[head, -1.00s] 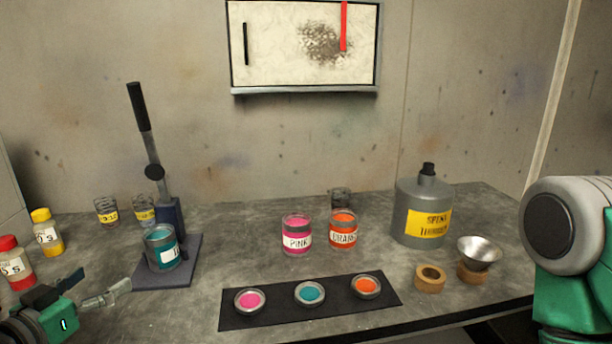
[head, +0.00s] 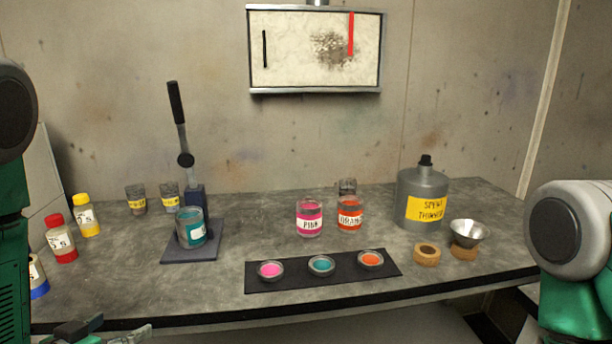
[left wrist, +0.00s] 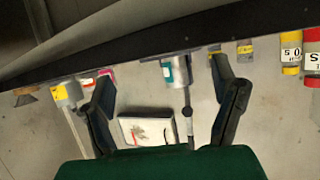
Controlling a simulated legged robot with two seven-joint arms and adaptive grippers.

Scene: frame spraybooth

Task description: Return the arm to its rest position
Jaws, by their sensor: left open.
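My left gripper (head: 105,332) shows only in part at the bottom left of the head view, in front of the bench edge. In the left wrist view the left gripper (left wrist: 163,85) has its two fingers spread wide, with nothing held between them. That view is upside down, with the bench edge across the top. My left arm shows at the left edge of the head view. My right arm's upper part shows at the right edge, and its gripper is out of view.
The grey bench (head: 225,275) holds a teal can (head: 190,228) under a lever press (head: 180,130), pink (head: 309,219) and orange (head: 349,214) jars, a thinner can (head: 423,197), a funnel (head: 467,232), a dark mat (head: 295,281) with lids, and bottles (head: 60,240) at left.

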